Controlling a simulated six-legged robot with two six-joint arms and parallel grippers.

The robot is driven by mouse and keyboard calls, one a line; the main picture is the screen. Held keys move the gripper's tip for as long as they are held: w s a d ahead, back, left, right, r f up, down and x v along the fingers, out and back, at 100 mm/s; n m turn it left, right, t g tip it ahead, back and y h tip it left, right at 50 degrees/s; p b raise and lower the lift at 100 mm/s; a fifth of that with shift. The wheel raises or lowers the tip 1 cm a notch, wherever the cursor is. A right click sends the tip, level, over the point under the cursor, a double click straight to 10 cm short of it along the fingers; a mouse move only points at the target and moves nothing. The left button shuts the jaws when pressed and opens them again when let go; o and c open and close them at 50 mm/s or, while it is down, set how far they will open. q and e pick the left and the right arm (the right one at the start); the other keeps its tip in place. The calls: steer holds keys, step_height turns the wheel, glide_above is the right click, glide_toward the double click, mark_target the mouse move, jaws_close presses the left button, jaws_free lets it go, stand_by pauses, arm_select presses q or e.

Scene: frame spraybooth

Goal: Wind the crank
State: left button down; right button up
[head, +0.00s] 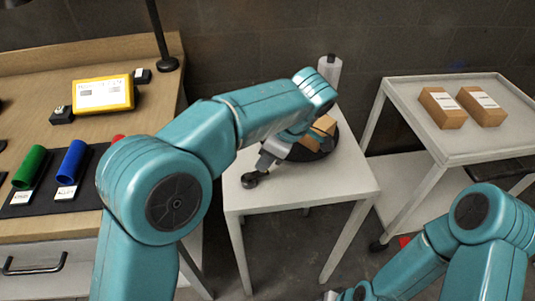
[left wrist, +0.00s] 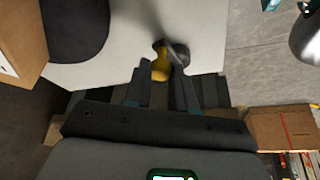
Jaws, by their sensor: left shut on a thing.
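The crank shows in the left wrist view as a dark arm with a round hub (left wrist: 165,48) and a yellow knob (left wrist: 160,70), over the white table's edge. My left gripper (left wrist: 163,80) is shut on the yellow knob, with one finger on each side of it. In the head view my left gripper (head: 264,164) reaches down at the front left of the white table (head: 300,186). A dark round part of the crank (head: 250,180) shows beside it; the knob is hidden there.
A black round plate (head: 328,150) with a brown box (head: 322,130) sits on the white table, below my left forearm. A white cylinder (head: 330,70) stands behind. A trolley (head: 440,140) with two boxes is right; a wooden bench (head: 120,125) is left.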

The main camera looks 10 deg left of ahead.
arm_select(q)
steer(key=shift+w+a+n, duration=0.15)
steer(key=shift+w+n, duration=0.05)
steer(key=shift+n, duration=0.2)
steer(key=c, duration=0.9)
jaws_free()
steer(key=shift+c, duration=0.2)
steer(key=p+v, duration=0.6)
steer(key=v, duration=1)
steer(key=shift+w+d, duration=0.2)
steer(key=shift+d, duration=0.05)
steer(key=shift+r, duration=0.1)
